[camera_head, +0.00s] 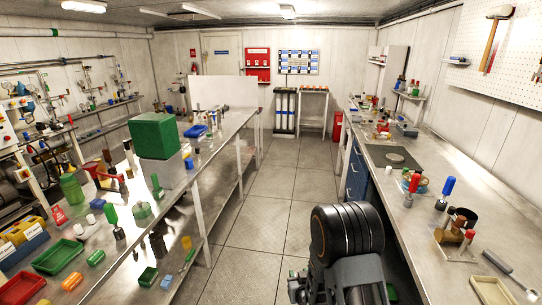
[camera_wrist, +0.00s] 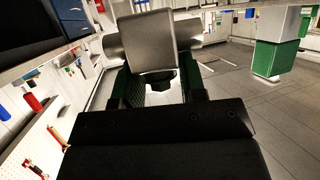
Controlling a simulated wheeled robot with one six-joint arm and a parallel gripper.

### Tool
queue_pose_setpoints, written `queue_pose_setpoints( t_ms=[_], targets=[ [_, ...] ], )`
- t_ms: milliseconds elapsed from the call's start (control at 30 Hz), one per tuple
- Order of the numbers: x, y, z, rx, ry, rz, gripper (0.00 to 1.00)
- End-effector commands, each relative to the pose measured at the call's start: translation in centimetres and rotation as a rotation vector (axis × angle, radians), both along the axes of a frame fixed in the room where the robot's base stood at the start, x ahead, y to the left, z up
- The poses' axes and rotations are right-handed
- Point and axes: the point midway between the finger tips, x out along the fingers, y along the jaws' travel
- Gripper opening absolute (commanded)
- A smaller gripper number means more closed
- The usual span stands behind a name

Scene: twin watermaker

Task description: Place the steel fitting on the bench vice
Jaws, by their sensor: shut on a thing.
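The steel fitting (camera_wrist: 148,42) is a grey, T-shaped piece with a broad block and a round stub on each side. It shows in the wrist view, between and beyond the fingertips of my gripper (camera_wrist: 161,88). My gripper is shut on it and holds it up off the benches. The fingers hide its lower part. In the head view my dark arm stands at the bottom, right of centre, and hides the fitting and gripper. I cannot clearly make out the bench vice in either view.
The right bench (camera_head: 455,225) carries a dark mat (camera_head: 395,157), a blue-handled tool (camera_head: 446,192), a brown ring-shaped part and a shallow tray (camera_head: 489,290). The left bench carries a green box (camera_head: 153,136) and many small parts. The aisle floor (camera_head: 275,185) between them is clear.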

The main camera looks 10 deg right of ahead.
Motion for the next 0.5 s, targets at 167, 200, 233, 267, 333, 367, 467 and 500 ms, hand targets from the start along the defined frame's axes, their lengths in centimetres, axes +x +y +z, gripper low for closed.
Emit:
queue_pose_setpoints(
  t_ms=[167,200,233,267,333,367,467,500],
  targets=[
    [0.0,0.8,-0.1,0.0,-0.004,0.017,0.04],
    [0.0,0.8,-0.1,-0.001,-0.004,0.018,0.04],
    [0.0,0.7,-0.1,-0.001,-0.003,0.017,0.04],
    [0.0,0.6,-0.1,-0.001,-0.003,0.014,0.04],
    [0.1,0.0,0.1,-0.001,-0.004,0.0,0.04],
    [0.2,-0.3,0.3,-0.001,-0.006,-0.008,0.04],
    [0.8,-2.3,2.1,-0.002,-0.013,-0.053,0.04],
    [1.1,-3.3,3.2,-0.003,-0.015,-0.076,0.04]
  ],
)
